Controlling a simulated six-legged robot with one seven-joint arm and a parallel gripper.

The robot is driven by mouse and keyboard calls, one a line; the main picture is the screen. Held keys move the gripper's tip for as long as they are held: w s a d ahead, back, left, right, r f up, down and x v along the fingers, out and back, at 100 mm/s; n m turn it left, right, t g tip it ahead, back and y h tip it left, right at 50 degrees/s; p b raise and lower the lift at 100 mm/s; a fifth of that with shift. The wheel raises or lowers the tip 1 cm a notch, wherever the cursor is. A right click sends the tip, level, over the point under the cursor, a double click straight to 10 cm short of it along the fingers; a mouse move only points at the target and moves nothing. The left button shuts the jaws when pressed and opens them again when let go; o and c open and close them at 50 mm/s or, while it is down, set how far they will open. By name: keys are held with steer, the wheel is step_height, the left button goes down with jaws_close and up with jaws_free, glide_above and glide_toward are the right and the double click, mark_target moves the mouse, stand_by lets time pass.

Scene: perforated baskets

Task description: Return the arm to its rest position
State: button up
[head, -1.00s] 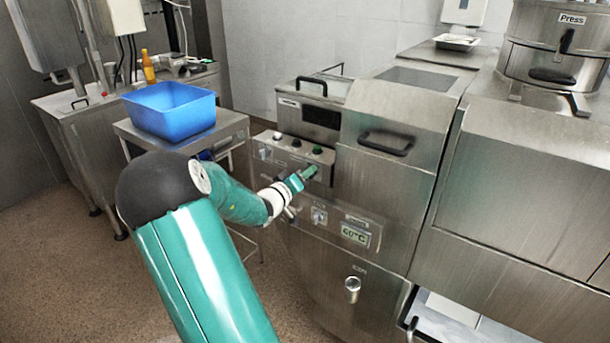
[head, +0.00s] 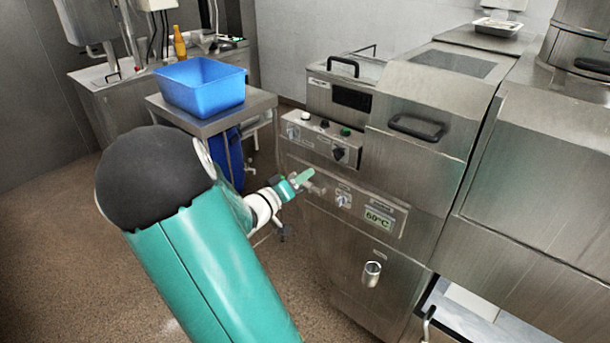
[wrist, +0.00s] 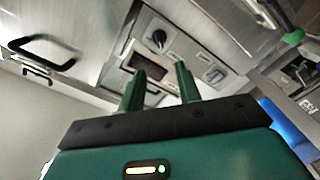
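My gripper (head: 304,178) is in front of the steel machine's control panel in the head view, at the end of my teal arm. The wrist view shows its two green fingers (wrist: 160,80) spread apart with nothing between them. The arm is partly folded, with its dark rounded joint at the left of the head view. The fingers point toward the panel; I cannot tell the exact gap to it.
The steel machine (head: 345,250) has knobs, a 60°C display (head: 379,217) and a black handle (head: 417,127). A blue basket (head: 200,88) stands on a steel table (head: 262,100) behind my arm. Bare floor (head: 60,240) lies at the left.

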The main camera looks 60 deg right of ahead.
steer(key=shift+w, duration=0.1)
stand_by(0.4)
steer(key=w+a+r+n+t+y, duration=0.2)
steer(key=w+a+n+t+y, duration=0.2)
steer(key=w+a+t+y, duration=0.95)
steer(key=w+a+r+n+y, duration=0.1)
steer(key=a+r+n+y, duration=0.2)
steer(key=a, duration=1.5)
steer(key=s+a+r+n+g, duration=0.1)
steer(key=s+a+g, duration=0.1)
steer(key=s+a, duration=0.4)
steer(key=s+a+r+n+g+y, duration=0.1)
steer(key=s+a+n+g, duration=0.1)
steer(key=s+a, duration=0.4)
steer(key=s+g, duration=0.1)
steer(key=s, duration=0.4)
steer(key=shift+s+a+r+n, duration=0.3)
steer(key=shift+s+r, duration=0.05)
steer(key=shift+s, duration=0.05)
steer(key=shift+d, duration=0.15)
